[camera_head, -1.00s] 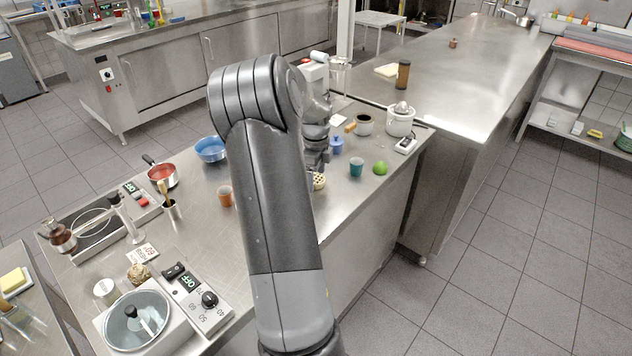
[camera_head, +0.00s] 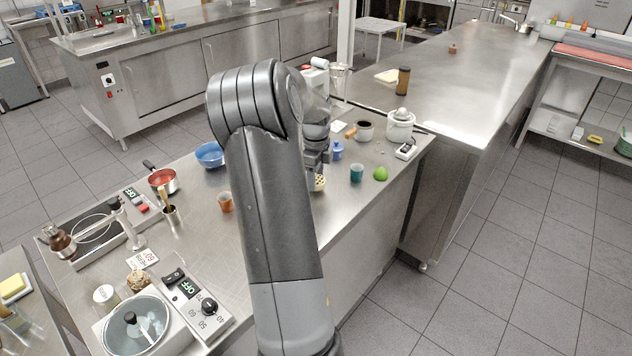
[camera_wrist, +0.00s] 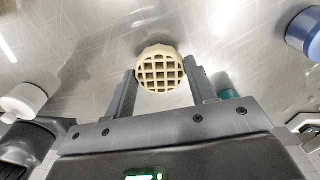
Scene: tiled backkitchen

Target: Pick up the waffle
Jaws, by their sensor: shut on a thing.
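The waffle (camera_wrist: 160,68) is round and pale yellow with a square grid on its face. In the wrist view my gripper (camera_wrist: 160,78) has one finger on each side of it and is shut on it. In the head view the waffle (camera_head: 319,183) is partly hidden behind my arm, just under my gripper (camera_head: 317,172). Whether it touches the counter or hangs a little above it, I cannot tell.
A teal cup (camera_head: 356,172), a green lime (camera_head: 380,173) and a blue jar (camera_head: 337,151) stand close to the right. An orange cup (camera_head: 225,202) and a blue bowl (camera_head: 210,154) stand to the left. Bare steel counter lies between the bowl and the pan (camera_head: 163,181).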

